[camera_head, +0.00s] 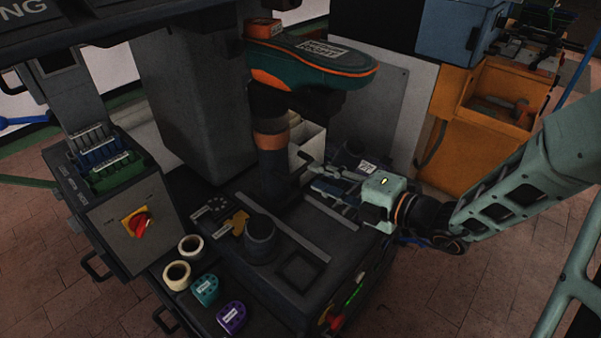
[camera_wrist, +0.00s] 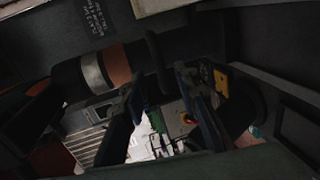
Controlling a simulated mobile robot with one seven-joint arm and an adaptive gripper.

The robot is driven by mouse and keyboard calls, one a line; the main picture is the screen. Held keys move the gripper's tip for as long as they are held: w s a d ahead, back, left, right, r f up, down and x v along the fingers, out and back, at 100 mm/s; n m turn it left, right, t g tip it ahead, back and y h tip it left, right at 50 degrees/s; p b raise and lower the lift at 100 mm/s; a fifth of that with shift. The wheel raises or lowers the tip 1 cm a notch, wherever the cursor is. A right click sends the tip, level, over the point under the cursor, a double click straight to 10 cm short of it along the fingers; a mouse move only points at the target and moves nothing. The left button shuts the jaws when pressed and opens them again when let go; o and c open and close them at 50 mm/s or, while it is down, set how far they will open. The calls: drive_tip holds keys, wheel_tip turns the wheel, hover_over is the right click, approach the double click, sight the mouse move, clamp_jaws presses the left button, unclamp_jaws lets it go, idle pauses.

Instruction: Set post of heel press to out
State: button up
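The post (camera_head: 270,145) of the heel press is a dark upright cylinder with an orange band, under a green and orange shoe-shaped head (camera_head: 310,62). In the wrist view the post (camera_wrist: 65,78) lies across the upper left, with orange and silver bands. A dark bar-like handle (camera_wrist: 157,58) stands out beside it; the head view shows it only poorly. My gripper (camera_head: 314,178) is just right of the post, pointing left towards it. In the wrist view my gripper (camera_wrist: 158,92) has its two fingers spread apart, with nothing clearly held between them. The handle is close to the fingertips; contact cannot be told.
The press bed (camera_head: 300,225) has rails and a dark round stub (camera_head: 261,238). A control box (camera_head: 128,222) with a red knob stands left. Tape rolls (camera_head: 177,275) and small teal and purple items lie in front. An orange cabinet (camera_head: 485,145) stands behind my arm.

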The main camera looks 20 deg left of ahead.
sight(301, 168)
drive_tip(key=b+x, duration=0.1)
drive_tip(key=x, duration=0.5)
drive_tip(key=shift+a, duration=0.15)
drive_tip(key=shift+c, duration=0.5)
clamp_jaws()
